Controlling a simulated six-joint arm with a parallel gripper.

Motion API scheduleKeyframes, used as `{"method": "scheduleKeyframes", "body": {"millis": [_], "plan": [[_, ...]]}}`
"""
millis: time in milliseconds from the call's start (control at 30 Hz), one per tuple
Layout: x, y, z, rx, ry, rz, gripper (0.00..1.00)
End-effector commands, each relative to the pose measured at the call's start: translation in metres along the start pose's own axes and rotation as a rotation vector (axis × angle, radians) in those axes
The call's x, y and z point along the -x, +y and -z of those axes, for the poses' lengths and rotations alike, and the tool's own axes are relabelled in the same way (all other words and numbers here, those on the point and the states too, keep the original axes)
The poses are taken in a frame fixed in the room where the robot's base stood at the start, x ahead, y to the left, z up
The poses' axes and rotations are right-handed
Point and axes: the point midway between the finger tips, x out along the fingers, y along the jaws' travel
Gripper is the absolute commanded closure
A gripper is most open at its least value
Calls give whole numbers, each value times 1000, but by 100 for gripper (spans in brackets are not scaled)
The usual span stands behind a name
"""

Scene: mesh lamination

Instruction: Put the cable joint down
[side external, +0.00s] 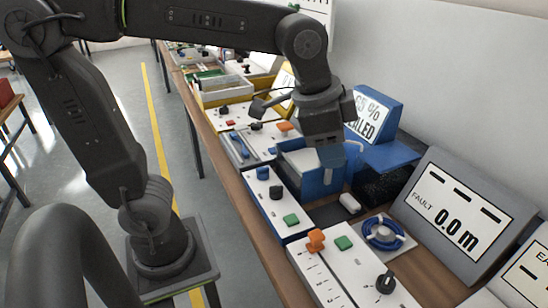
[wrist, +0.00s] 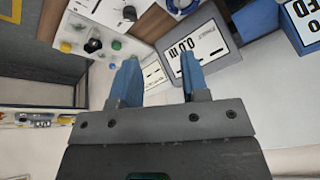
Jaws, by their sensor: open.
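My gripper (side external: 330,158) hangs over the bench at a blue-walled holder (side external: 316,183) with a pale top. In the wrist view its two blue fingers (wrist: 158,64) are apart, with nothing held between them. I cannot pick out the cable joint with certainty. A small whitish block (side external: 350,203) lies on the bench just below and right of the gripper, apart from it. A blue cable coil (side external: 370,236) sits on a pale plate farther front; part of it shows at the top of the wrist view (wrist: 182,6).
A grey display (side external: 455,212) reading "FAULT 0.0 m" stands at right, and a blue "65 % SEALED" display (side external: 375,115) behind the gripper. Control panels with a green button (side external: 291,220), an orange switch (side external: 315,240) and a black knob (side external: 386,283) line the front.

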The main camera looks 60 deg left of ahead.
Motion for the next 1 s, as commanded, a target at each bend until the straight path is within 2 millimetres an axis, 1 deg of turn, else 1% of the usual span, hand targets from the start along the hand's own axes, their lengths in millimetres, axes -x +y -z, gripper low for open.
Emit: {"method": "scheduleKeyframes", "body": {"millis": [33,100,200,300,333,367,433,567,867,933,1000], "plan": [[5,-6,-25,100,23,25,58],[6,-9,-54,226,49,53,58],[4,-10,-87,378,83,85,58],[-1,-9,-110,486,109,107,58],[-3,-8,-115,509,115,112,58],[-4,-8,-119,528,120,116,58],[-6,-8,-125,558,128,122,52],[-7,-7,-128,574,129,124,39],[-7,-7,-127,570,128,123,38],[-6,-7,-125,576,127,119,38],[-4,-8,-117,596,120,108,38]]}}
